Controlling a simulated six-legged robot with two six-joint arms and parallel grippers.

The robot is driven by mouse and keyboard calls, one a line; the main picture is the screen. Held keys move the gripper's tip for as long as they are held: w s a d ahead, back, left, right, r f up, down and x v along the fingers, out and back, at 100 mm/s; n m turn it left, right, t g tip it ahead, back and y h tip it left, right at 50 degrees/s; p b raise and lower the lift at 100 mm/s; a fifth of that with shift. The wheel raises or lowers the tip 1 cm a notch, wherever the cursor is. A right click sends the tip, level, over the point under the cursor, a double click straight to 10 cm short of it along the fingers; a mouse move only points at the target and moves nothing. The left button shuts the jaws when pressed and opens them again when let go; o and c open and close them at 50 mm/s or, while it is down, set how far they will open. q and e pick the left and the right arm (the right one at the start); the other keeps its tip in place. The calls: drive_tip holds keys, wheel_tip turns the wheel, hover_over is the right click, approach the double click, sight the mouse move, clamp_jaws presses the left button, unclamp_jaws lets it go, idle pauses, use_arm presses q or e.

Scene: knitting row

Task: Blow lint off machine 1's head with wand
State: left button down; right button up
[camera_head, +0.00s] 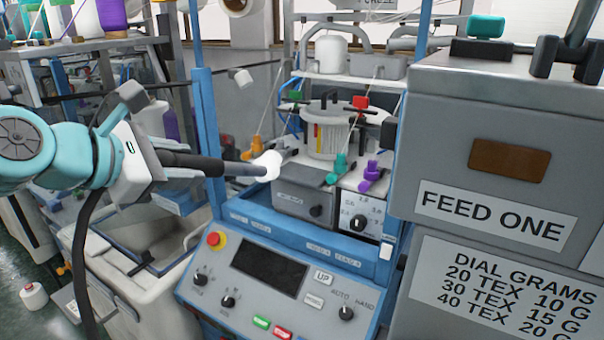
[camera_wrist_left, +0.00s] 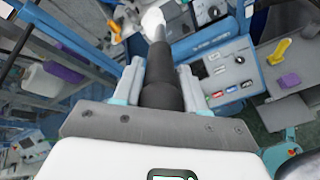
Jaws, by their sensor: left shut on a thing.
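My left gripper (camera_head: 150,158) comes in from the left and is shut on the wand (camera_head: 215,167), a black-gripped grey tube with a white tip. In the left wrist view the wand (camera_wrist_left: 160,78) sits between the two pale fingers of the gripper (camera_wrist_left: 158,85) and points away. The wand's white tip is in front of machine 1's head (camera_head: 332,130), a ribbed grey cylinder with red, green, orange and purple parts around it. I cannot tell whether the tip touches anything. Lint on the head is too small to tell. My right gripper is not in view.
A control panel (camera_head: 272,275) with knobs and a screen stands below the head. A large grey cabinet (camera_head: 480,130) labelled FEED ONE blocks the right side. A blue post (camera_head: 208,130) stands beside the wand. A grey bin (camera_head: 140,255) is at lower left.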

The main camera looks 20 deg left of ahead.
use_arm(q)
drive_tip(key=f+b+v, duration=0.1)
drive_tip(key=b+v, duration=0.2)
drive_tip(key=v, duration=0.4)
drive_tip(key=s+f+b+v, duration=0.1)
drive_tip(key=f+b+v, duration=0.1)
drive_tip(key=v, duration=0.4)
drive_tip(key=shift+s+r+b, duration=0.2)
drive_tip(key=shift+s+b, duration=0.25)
drive_tip(key=shift+s, duration=0.1)
drive_tip(key=p+x, duration=0.2)
drive_tip(key=x, duration=0.1)
drive_tip(key=r+p+x, duration=0.1)
drive_tip(key=x, duration=0.3)
drive_tip(key=w+r+p+x, duration=0.1)
drive_tip(key=p+x, duration=0.1)
drive_tip(key=x, duration=0.1)
drive_tip(key=shift+w+p, duration=0.35)
drive_tip(key=shift+w+f, duration=0.1)
drive_tip(key=shift+w, duration=0.5)
